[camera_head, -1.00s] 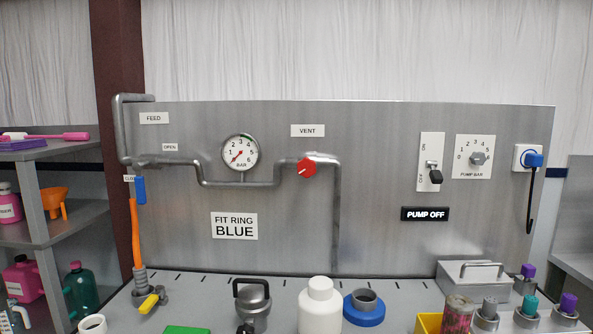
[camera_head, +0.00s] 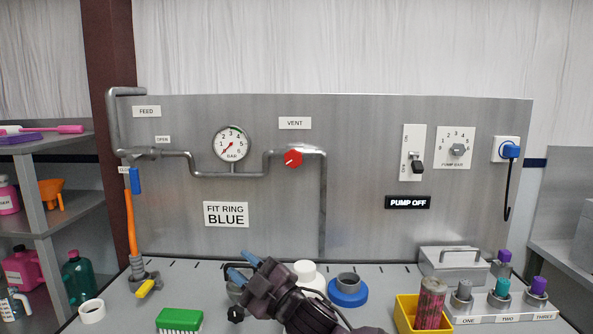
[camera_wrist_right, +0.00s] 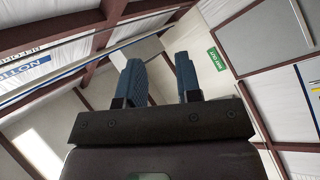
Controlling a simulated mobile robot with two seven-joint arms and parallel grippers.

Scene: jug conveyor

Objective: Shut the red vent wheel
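The red vent wheel (camera_head: 293,159) sits on the grey pipe below the VENT label (camera_head: 295,123) on the metal panel. A white line marks its face. My right gripper (camera_head: 240,264) is in the lower middle of the head view, below the wheel and apart from it, with blue fingers pointing up and left. In the right wrist view its two fingers (camera_wrist_right: 161,80) are spread with nothing between them. My left gripper is not in view.
A white bottle (camera_head: 306,272) and a blue ring (camera_head: 348,291) are beside and partly behind my right gripper. A dark-lidded pot behind it is mostly hidden. A yellow bin (camera_head: 408,312), green brush (camera_head: 180,320) and grey box (camera_head: 452,262) stand on the bench. The panel around the wheel is clear.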

